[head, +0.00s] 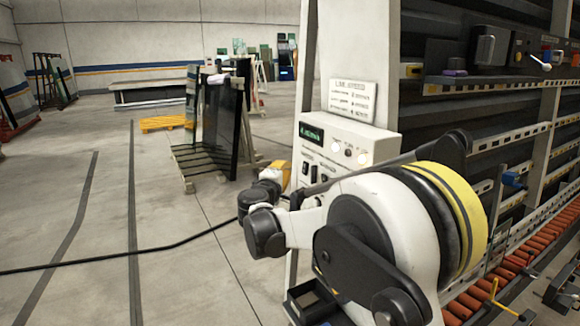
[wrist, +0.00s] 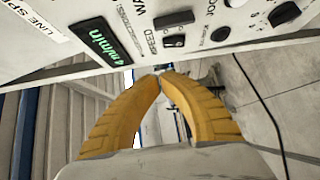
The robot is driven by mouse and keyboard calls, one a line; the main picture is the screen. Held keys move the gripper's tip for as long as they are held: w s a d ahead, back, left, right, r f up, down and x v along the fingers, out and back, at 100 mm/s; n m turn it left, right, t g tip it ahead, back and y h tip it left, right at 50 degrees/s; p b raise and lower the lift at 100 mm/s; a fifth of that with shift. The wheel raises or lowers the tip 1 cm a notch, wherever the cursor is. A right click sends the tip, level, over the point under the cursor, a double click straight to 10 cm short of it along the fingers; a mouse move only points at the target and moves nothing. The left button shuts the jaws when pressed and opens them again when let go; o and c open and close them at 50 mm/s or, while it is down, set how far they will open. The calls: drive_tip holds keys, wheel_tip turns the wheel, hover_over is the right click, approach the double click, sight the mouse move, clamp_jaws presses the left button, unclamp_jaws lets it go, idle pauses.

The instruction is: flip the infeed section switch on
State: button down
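The white control panel (head: 352,140) has a green display, lit round buttons and two small dark rocker switches (head: 309,171) low on its front. In the wrist view the panel lies upside down across the top, with rocker switches (wrist: 174,41) just above my fingertips. The labels beside them are only partly readable, so I cannot tell which is the infeed section switch or how it is set. My gripper (wrist: 160,75) has its yellow fingers brought together at the tips, with nothing between them. It also shows in the head view (head: 279,172), left of the panel's lower front; contact is not visible.
A Line Speed sign (head: 352,99) stands above the panel. My arm hides the panel's lower right. The washer frame with orange rollers (head: 507,268) is at right. Glass racks (head: 220,125) stand behind left, and a black cable (head: 120,257) crosses the open floor.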

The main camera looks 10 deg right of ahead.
drive_tip(key=v, duration=0.3)
drive_tip(key=shift+w+a, duration=0.15)
drive_tip(key=shift+a, duration=0.05)
